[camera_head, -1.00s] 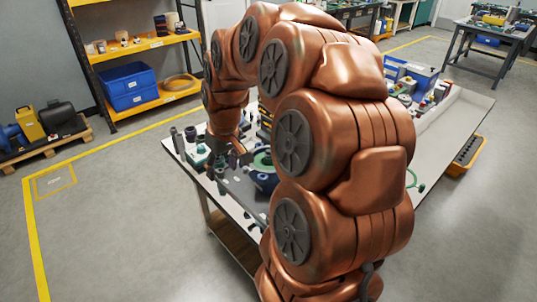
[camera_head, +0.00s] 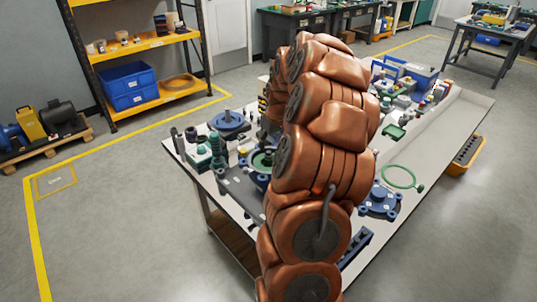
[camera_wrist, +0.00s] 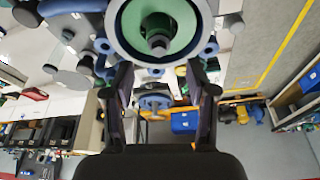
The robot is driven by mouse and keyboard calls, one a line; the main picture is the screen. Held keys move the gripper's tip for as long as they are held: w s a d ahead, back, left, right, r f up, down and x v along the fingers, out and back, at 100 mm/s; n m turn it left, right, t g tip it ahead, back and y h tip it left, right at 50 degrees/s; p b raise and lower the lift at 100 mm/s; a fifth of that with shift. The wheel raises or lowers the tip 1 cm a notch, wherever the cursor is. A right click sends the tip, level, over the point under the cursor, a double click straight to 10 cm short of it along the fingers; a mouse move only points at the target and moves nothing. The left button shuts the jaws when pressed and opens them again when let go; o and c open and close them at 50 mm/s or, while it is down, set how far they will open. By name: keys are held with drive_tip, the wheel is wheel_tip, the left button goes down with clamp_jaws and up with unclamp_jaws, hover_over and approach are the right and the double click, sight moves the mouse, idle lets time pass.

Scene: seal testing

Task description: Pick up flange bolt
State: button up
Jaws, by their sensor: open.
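My gripper (camera_wrist: 160,82) shows in the wrist view with its two dark fingers spread apart and nothing held between them. A round part with a pale grey rim and green inside (camera_wrist: 180,35) is at the top of that view, just beyond the fingertips. A dark grey stud (camera_wrist: 158,42) stands at its centre. I cannot tell whether this stud is the flange bolt, and no other bolt is clearly identifiable. In the head view, a blue part with a green top (camera_head: 262,161) sits on the table. My arm hides my gripper there.
The table (camera_head: 440,125) is crowded on its left side. A blue flange with a post (camera_head: 229,121), green stepped part (camera_head: 217,152), green ring (camera_head: 399,187) and another blue flange (camera_head: 380,203) lie on it. Its right strip is clear. An orange shelf (camera_head: 150,44) stands behind.

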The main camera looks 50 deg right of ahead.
sight(269, 152)
drive_tip(key=shift+p+x, duration=1.3)
drive_tip(key=shift+x, duration=1.3)
drive_tip(key=c, duration=1)
clamp_jaws()
